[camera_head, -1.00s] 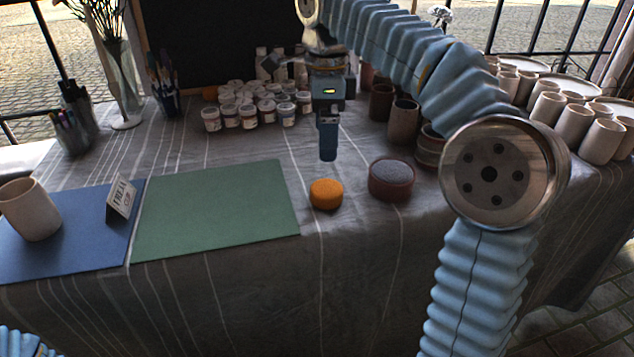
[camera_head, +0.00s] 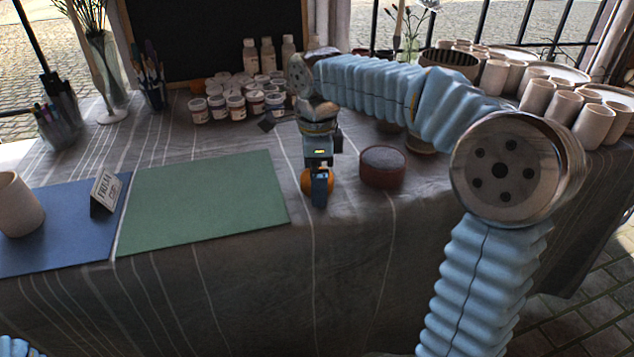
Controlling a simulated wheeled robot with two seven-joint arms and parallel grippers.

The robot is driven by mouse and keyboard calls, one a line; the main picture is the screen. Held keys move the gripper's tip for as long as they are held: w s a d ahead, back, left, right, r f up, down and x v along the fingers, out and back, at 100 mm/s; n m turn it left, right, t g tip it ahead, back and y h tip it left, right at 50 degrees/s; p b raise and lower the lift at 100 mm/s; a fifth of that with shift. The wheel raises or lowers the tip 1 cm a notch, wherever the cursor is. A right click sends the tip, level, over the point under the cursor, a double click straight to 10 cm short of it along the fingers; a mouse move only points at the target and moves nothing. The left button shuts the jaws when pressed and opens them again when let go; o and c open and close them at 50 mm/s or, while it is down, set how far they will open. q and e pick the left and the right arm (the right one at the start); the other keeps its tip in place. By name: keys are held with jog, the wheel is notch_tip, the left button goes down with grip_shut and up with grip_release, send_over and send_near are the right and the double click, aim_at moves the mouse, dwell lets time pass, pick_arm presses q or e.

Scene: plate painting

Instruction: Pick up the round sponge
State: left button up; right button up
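The round orange sponge (camera_head: 306,182) lies on the grey striped tablecloth, just right of the green mat. My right gripper (camera_head: 319,198) points down directly over it, in line with it from the head camera. Its near finger covers the middle of the sponge, so only orange edges show on both sides. The far finger is hidden, and I cannot tell whether the fingers touch the sponge or how far apart they are. My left gripper is out of view; only a piece of my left arm shows at the bottom left.
A round brown dish with a grey top (camera_head: 383,166) stands close right of the gripper. The green mat (camera_head: 200,200) is bare. A blue mat (camera_head: 60,240) holds a cup (camera_head: 18,207) and a small sign (camera_head: 105,191). Paint jars (camera_head: 236,106) stand behind; pale cups (camera_head: 592,127) stand far right.

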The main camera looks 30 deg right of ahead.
jog(key=c, duration=1.1)
jog(key=shift+r, duration=0.1)
jog(key=shift+r, duration=0.5)
jog(key=s+r, duration=0.1)
jog(key=r, duration=0.1)
jog(key=s+a+r, duration=0.1)
jog(key=r, duration=0.2)
jog(key=s+a+r, duration=0.1)
jog(key=r, duration=0.1)
jog(key=shift+s+r+p, duration=0.15)
jog(key=shift+s+p, duration=0.15)
jog(key=shift+s, duration=0.1)
jog(key=s+a+r, duration=0.4)
jog(key=s, duration=0.4)
jog(key=shift+s+a+r+b, duration=0.3)
jog(key=shift+a, duration=0.05)
